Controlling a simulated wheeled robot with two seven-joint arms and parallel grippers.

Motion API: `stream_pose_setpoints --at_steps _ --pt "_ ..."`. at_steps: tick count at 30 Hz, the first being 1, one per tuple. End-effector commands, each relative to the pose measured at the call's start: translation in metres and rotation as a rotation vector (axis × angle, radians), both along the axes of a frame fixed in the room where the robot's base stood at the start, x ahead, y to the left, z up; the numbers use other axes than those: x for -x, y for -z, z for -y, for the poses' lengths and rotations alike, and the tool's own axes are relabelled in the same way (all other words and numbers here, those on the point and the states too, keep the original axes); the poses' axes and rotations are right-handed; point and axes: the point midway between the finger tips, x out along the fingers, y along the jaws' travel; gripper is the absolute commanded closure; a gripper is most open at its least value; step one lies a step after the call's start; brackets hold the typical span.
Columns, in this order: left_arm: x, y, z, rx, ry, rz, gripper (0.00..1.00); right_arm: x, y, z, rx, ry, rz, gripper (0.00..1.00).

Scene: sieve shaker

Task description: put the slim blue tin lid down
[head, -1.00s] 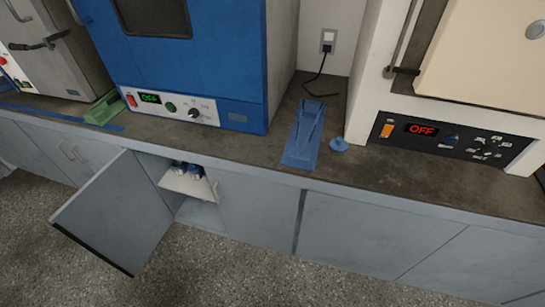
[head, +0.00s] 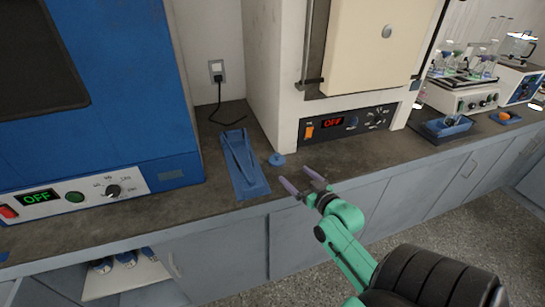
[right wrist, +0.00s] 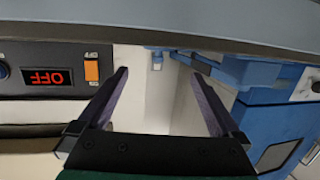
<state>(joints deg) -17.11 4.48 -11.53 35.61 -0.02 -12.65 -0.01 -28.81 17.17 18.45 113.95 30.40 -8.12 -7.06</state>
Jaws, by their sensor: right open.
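The slim blue tin lid (head: 277,159), a small round disc with a raised knob, rests on the dark counter (head: 230,204), between a blue tray and the white oven. It also shows in the right wrist view as a small blue shape (right wrist: 157,56), below the counter edge in that inverted picture. My right gripper (head: 299,179) is open and empty, in front of the lid and near the counter's front edge, apart from it. Its spread fingers (right wrist: 160,74) frame the lid in the right wrist view. My left gripper is not in view.
A blue tray (head: 242,166) holding long blue tongs lies left of the lid. The white oven (head: 290,112) stands behind, the blue oven (head: 115,90) at left. A cupboard below is open, with bottles inside. A shaker with flasks (head: 470,95) stands far right.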

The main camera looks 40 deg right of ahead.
Motion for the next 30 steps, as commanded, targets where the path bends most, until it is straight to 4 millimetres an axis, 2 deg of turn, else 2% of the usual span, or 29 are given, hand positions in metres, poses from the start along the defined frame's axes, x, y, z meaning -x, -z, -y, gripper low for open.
stream_pose_setpoints --at_steps 1,4,11,16,19,24,25,26,30 --pt "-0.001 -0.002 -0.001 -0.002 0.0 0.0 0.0 -0.014 -0.001 0.003 0.001 0.001 0.004 0.0" --pt "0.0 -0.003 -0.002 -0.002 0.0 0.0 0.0 -0.038 0.005 0.006 0.0 0.001 0.0 0.0" --pt "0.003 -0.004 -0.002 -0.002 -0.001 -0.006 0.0 -0.07 0.013 0.011 0.0 0.0 -0.003 0.0" --pt "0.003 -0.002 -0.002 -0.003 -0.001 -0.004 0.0 -0.101 0.023 0.017 0.0 0.001 -0.003 0.0" --pt "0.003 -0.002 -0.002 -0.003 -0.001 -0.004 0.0 -0.109 0.024 0.018 -0.001 0.001 -0.004 0.0" --pt "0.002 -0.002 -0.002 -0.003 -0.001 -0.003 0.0 -0.11 0.025 0.018 -0.001 0.0 -0.006 0.0" --pt "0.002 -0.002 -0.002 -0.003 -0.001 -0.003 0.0 -0.109 0.025 0.018 -0.001 0.0 -0.006 0.04" --pt "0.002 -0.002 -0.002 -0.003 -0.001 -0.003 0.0 -0.109 0.025 0.018 -0.001 0.0 -0.006 0.15" --pt "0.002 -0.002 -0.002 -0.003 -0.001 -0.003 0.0 -0.109 0.025 0.018 -0.001 0.0 -0.006 0.69"
